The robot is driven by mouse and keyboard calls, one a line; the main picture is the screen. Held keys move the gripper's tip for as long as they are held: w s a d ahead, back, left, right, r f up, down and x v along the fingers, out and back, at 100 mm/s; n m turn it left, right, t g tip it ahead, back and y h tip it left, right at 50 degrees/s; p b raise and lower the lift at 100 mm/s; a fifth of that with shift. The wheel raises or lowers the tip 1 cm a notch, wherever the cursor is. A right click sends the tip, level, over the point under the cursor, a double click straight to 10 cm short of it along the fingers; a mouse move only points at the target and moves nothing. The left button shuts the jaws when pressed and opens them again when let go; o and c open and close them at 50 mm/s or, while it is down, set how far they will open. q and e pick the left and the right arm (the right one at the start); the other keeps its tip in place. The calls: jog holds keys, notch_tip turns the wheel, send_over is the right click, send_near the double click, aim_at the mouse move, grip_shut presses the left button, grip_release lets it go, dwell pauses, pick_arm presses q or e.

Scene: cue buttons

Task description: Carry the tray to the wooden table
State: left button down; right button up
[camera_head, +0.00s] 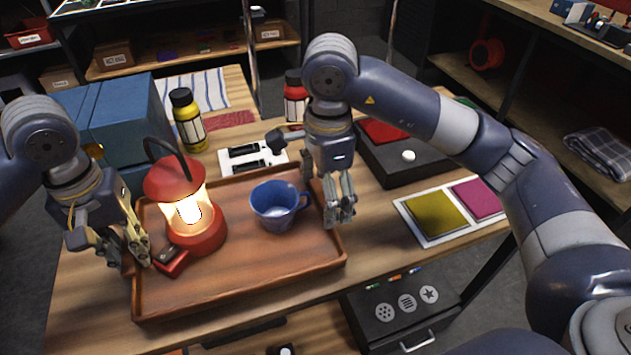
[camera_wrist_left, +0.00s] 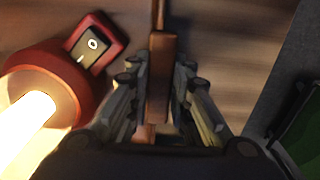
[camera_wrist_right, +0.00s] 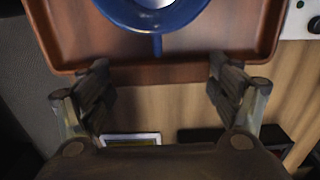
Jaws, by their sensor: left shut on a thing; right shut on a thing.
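The brown wooden tray (camera_head: 270,277) is level at the front of the wooden-topped table (camera_head: 75,310); I cannot tell whether it touches the top. It bears a lit red lantern (camera_head: 187,205) and a blue mug (camera_head: 276,205), both upright. My left gripper (camera_head: 140,255) is shut on the tray's left rim, which shows between its fingers in the left wrist view (camera_wrist_left: 159,85). My right gripper (camera_head: 325,195) is at the tray's right rim, shut on the tray; in the right wrist view (camera_wrist_right: 160,80) its fingers stand well apart, tips at the rim.
Behind the tray are a blue box (camera_head: 125,120), a yellow bottle (camera_head: 188,120) and a red bottle (camera_head: 294,98). Right of it are a dark button box (camera_head: 408,175) and a board with coloured squares (camera_head: 450,212). A dark case (camera_head: 405,310) stands below the table.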

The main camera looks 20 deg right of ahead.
pick_arm(q)
jog(key=shift+w+f+b, duration=0.1)
jog(key=shift+f+b, duration=1.1)
jog(key=shift+f, duration=0.1)
pick_arm(e)
jog(key=shift+f, duration=1.4)
pick_arm(q)
jog(key=c, duration=1.7)
grip_release()
pick_arm(e)
jog(key=o, duration=1.2)
pick_arm(q)
jog(key=shift+o, duration=1.2)
pick_arm(e)
jog(key=shift+o, duration=1.1)
jog(key=shift+s, duration=0.1)
jog(key=shift+r, duration=0.1)
pick_arm(q)
jog(key=shift+r, duration=0.1)
notch_tip(320, 180, up, 12)
jog(key=shift+f, duration=0.15)
pick_arm(e)
jog(key=shift+r, duration=0.5)
notch_tip(320, 180, up, 11)
